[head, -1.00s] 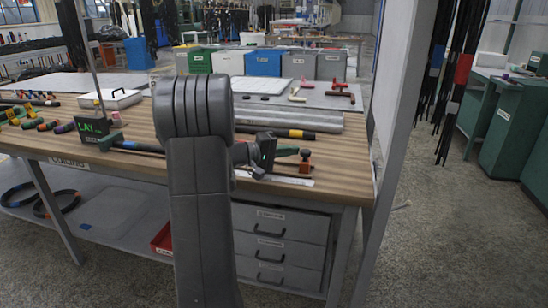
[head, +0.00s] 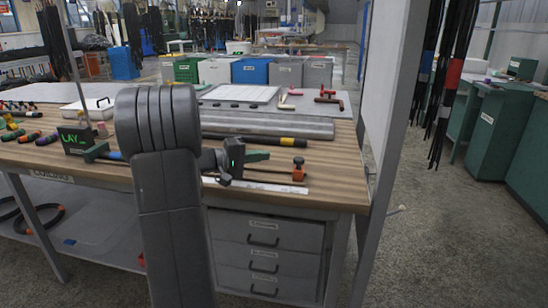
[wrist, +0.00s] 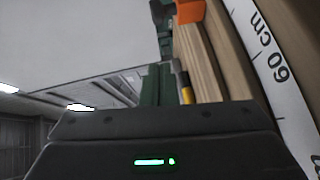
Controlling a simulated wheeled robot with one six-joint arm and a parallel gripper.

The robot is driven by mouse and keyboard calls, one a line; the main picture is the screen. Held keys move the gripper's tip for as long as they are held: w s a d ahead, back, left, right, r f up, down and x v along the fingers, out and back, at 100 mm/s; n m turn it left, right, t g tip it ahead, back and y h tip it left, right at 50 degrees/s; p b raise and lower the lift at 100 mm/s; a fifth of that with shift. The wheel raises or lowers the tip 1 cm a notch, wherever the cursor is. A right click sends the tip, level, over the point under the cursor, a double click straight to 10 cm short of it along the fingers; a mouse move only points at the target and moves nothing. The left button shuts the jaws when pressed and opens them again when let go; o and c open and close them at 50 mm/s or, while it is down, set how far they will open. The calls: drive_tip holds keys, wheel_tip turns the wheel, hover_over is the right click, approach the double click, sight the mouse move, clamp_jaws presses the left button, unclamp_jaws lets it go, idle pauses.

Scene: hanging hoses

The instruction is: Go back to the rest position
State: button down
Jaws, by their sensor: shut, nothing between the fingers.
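My gripper (head: 262,156) is above the front part of the wooden bench top in the head view, just right of my grey arm, which hides part of the bench. Its green fingers show together and empty in the wrist view (wrist: 156,85), pointing away over the bench. A tool with an orange-red end (head: 298,169) lies on the bench just right of the gripper; an orange part (wrist: 188,10) shows at the top of the wrist view. I cannot tell whether the fingers touch anything there.
A white ruler (wrist: 275,60) lies along the bench edge. A black LAY box (head: 75,139) stands at left on the wooden bench (head: 335,190). A grey post (head: 388,130) rises at its right end, with hanging hoses (head: 448,80) beyond. The floor (head: 450,250) at right is clear.

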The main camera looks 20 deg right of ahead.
drive_tip(key=a, duration=0.4)
drive_tip(key=a+r, duration=0.1)
drive_tip(key=a, duration=0.1)
drive_tip(key=shift+s+a+p, duration=0.25)
drive_tip(key=shift+a+p, duration=0.05)
drive_tip(key=shift+a, duration=0.1)
drive_tip(key=d, duration=0.6)
drive_tip(key=d+f+b, duration=0.1)
drive_tip(key=d, duration=0.3)
drive_tip(key=shift+w, duration=0.1)
drive_tip(key=shift+s+d+f, duration=0.1)
drive_tip(key=shift+s+d, duration=0.55)
drive_tip(key=shift+d, duration=0.2)
drive_tip(key=shift+s+d+f, duration=0.15)
drive_tip(key=shift+s+d, duration=0.25)
drive_tip(key=shift+a, duration=0.1)
